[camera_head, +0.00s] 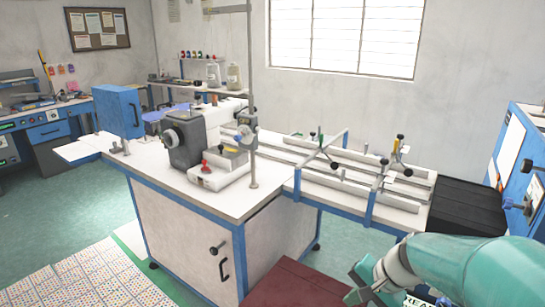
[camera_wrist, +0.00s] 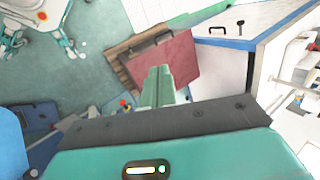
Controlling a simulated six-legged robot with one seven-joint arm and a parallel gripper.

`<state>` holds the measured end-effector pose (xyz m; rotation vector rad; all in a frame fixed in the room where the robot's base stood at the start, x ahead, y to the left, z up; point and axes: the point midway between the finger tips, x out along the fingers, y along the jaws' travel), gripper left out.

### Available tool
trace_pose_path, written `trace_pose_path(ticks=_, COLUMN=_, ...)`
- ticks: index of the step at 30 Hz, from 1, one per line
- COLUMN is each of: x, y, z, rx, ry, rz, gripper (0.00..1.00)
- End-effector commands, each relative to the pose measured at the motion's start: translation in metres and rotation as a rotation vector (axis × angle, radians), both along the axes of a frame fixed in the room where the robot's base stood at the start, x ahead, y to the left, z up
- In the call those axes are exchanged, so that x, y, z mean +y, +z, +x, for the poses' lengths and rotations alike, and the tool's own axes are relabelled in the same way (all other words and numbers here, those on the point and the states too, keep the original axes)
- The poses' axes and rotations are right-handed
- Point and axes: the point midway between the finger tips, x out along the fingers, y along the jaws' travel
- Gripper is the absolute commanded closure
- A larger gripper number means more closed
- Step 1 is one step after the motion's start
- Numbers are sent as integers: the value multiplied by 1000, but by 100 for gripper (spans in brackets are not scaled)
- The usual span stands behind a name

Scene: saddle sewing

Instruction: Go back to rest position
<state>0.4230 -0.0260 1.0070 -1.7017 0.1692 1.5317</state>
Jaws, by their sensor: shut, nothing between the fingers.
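My gripper (camera_head: 366,283) is at the lower right of the head view, at the end of my teal arm. It is in the air in front of the sewing bench and apart from it. In the wrist view my gripper's green fingers (camera_wrist: 158,78) are together, with nothing between them. Behind them in that view is a dark red flat panel (camera_wrist: 180,58). The same red panel (camera_head: 290,285) shows at the bottom of the head view.
The saddle sewing bench (camera_head: 185,225) has a grey machine (camera_head: 187,140) and rails with clamps (camera_head: 350,165). A blue cabinet (camera_head: 525,165) stands at the right, by a black surface (camera_head: 470,210). Green floor (camera_head: 60,215) is open at the left. A dotted mat (camera_head: 85,278) lies there.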

Motion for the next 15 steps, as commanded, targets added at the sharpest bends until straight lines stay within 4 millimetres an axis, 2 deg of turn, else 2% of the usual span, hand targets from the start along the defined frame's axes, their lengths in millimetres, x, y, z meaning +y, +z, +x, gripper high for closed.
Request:
trace_pose_path(ticks=1, x=8, y=13, z=-10, rx=-28, ry=52, rz=-50, gripper=100)
trace_pose_path(ticks=6, x=23, y=43, z=-46, rx=-107, ry=215, rz=-218, gripper=100)
trace_pose_path(ticks=15, x=31, y=86, z=-107, rx=-269, ry=455, rz=-506, gripper=100)
